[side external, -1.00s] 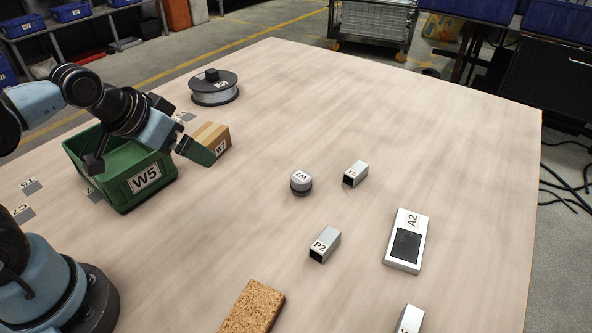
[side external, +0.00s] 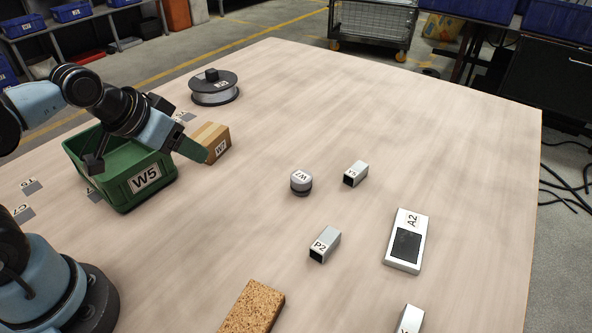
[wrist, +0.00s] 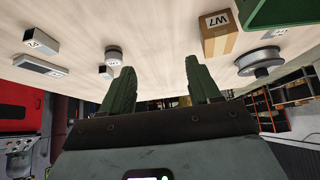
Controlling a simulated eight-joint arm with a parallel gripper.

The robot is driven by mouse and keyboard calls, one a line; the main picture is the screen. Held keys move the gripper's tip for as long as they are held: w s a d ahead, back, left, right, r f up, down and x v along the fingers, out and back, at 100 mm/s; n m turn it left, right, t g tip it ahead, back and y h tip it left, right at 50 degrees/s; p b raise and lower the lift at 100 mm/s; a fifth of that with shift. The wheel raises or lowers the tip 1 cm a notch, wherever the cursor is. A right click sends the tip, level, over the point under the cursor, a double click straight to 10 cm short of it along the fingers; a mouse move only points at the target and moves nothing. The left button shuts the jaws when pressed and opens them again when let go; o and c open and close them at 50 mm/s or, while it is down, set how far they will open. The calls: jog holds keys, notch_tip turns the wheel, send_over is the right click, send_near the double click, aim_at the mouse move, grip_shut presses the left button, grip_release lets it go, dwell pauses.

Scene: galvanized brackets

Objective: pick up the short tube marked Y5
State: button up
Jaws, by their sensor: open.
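The short tube marked Y5 (side external: 356,174) is a small grey square tube with a dark open end. In the wrist view, what looks like the same tube (wrist: 106,72) lies beyond the left finger. My gripper (side external: 194,149) is over the table by the green bin and the cardboard box, well left of the tube. The wrist view shows its two green fingers (wrist: 160,66) apart with nothing between them.
The P2 tube (side external: 325,245) and A2 block (side external: 406,241) are nearer. The green W5 bin (side external: 122,171), cardboard box (side external: 212,143) and spool (side external: 214,88) are at left. The table's far middle is clear.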

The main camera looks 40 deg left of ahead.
jog(key=m+t, duration=0.4)
jog(key=m, duration=2.3)
send_near(360, 165)
jog(key=s+a+r, duration=0.1)
jog(key=a, duration=0.2)
jog(key=s+a+r, duration=0.1)
jog(key=a, duration=0.2)
jog(key=s+a+r, duration=0.1)
jog(key=a+r, duration=0.1)
jog(key=a, duration=0.1)
jog(key=shift+s, duration=0.15)
jog(key=d+f+m, duration=0.1)
jog(key=d+m, duration=0.1)
jog(key=m, duration=0.1)
jog(key=d+f+m+t, duration=0.1)
jog(key=d+f+m, duration=0.1)
jog(key=w+d+f+m+t+h, duration=0.1)
jog(key=d+m, duration=0.1)
jog(key=m, duration=0.1)
jog(key=shift+d+f+m, duration=0.15)
jog(key=shift+d+m, duration=0.15)
jog(key=shift+s+d+f+m, duration=0.1)
jog(key=shift+d+f+m, duration=0.35)
jog(key=shift+m, duration=0.35)
jog(key=x, duration=1.2)
jog(key=shift+d+r, duration=0.2)
jog(key=shift+d, duration=0.2)
jog(key=shift+c, duration=0.4)
